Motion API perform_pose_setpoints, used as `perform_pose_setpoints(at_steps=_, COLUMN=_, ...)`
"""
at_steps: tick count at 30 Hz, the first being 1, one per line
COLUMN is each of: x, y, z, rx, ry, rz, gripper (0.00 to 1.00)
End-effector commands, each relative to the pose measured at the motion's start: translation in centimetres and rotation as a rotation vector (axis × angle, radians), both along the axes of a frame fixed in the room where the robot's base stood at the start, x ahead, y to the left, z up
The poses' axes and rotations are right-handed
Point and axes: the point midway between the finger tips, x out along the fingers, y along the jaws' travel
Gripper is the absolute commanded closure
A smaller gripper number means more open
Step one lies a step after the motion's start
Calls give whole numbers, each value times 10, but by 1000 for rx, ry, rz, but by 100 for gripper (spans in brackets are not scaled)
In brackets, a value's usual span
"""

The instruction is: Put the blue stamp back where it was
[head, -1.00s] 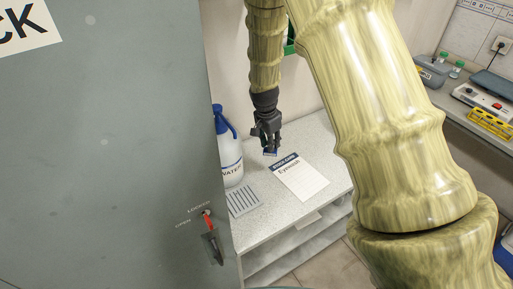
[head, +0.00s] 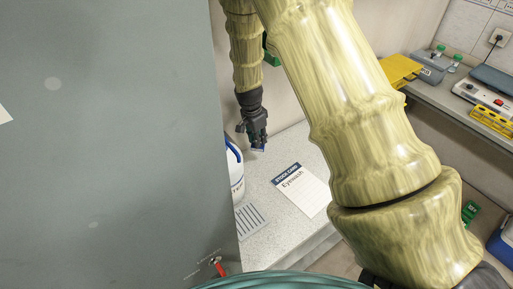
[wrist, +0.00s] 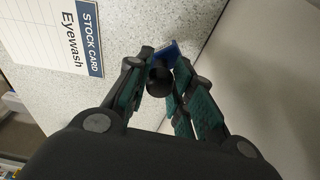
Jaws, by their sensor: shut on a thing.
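The blue stamp has a round black knob (wrist: 159,82) and a blue base (wrist: 172,52) in the wrist view. My gripper (wrist: 160,70) is shut on it by the knob. In the head view my gripper (head: 257,138) is over the rear of the speckled worktop (head: 270,170), and a bit of the blue stamp (head: 259,150) shows below its fingers. The stamp is behind and left of the stock card marked Eyewash (head: 300,190). I cannot tell whether the stamp touches the worktop.
A white bottle with a blue top (head: 235,172) stands left of my gripper, partly hidden by the grey cabinet door (head: 110,150). A striped grey pad (head: 251,219) lies in front of the bottle. The wall is close behind my gripper. A side bench (head: 450,110) at right holds equipment.

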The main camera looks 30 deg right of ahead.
Motion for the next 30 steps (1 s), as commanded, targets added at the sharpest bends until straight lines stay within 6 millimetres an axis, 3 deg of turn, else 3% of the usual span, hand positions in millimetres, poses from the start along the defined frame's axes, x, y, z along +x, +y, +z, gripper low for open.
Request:
perform_pose_setpoints(at_steps=12, x=0, y=1, z=-24, rx=1, ry=2, rz=2, gripper=92)
perform_pose_setpoints(at_steps=21, x=-1, y=1, z=-55, rx=0, ry=4, rz=3, gripper=92)
perform_pose_setpoints(at_steps=30, x=0, y=1, z=-59, rx=1, ry=0, rz=2, gripper=92)
